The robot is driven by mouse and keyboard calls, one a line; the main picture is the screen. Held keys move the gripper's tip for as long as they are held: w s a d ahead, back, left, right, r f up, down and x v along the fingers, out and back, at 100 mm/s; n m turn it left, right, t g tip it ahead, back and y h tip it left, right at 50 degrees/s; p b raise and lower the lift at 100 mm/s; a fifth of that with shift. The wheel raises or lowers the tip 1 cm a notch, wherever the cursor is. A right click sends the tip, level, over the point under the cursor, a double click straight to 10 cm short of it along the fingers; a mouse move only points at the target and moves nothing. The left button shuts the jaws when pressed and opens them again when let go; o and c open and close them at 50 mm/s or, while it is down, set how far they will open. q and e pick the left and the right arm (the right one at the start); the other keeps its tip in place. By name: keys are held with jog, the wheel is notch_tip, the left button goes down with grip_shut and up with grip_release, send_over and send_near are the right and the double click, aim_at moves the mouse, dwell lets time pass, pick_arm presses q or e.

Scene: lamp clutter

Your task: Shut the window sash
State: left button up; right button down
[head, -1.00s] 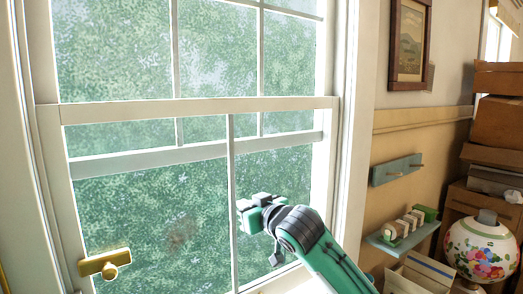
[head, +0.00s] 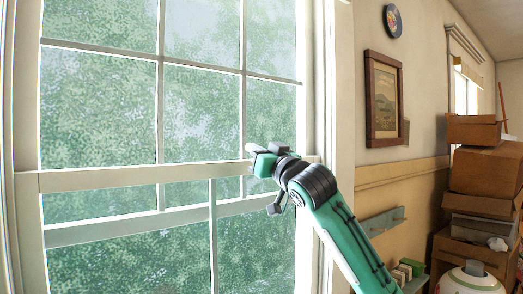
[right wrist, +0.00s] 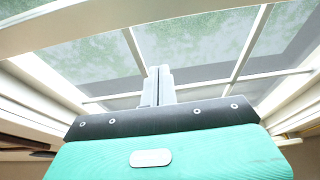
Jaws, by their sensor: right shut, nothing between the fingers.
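The window sash (head: 110,178) is the lower white frame. Its top rail crosses the head view and sits above a second rail (head: 110,232) seen through its glass, so the sash stands raised. My right gripper (head: 256,152) is shut and empty, at the height of the sash's top rail near its right end. I cannot tell whether it touches the rail. In the right wrist view, its closed fingers (right wrist: 158,82) point toward the window, with white bars and glass beyond them. The sash's lower edge is out of view. My left gripper is not in view.
The white window jamb (head: 332,100) stands right of the gripper. Farther right are a framed picture (head: 383,98), a wall shelf (head: 382,222), stacked cardboard boxes (head: 486,168) and a round white lamp (head: 470,284). The space before the left half of the window is clear.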

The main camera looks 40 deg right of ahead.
jog(key=p+x, duration=0.3)
jog(key=x, duration=0.3)
jog(key=f, duration=0.4)
jog(key=shift+s+f, duration=0.2)
jog(key=shift+s, duration=0.15)
jog(key=shift+f, duration=0.1)
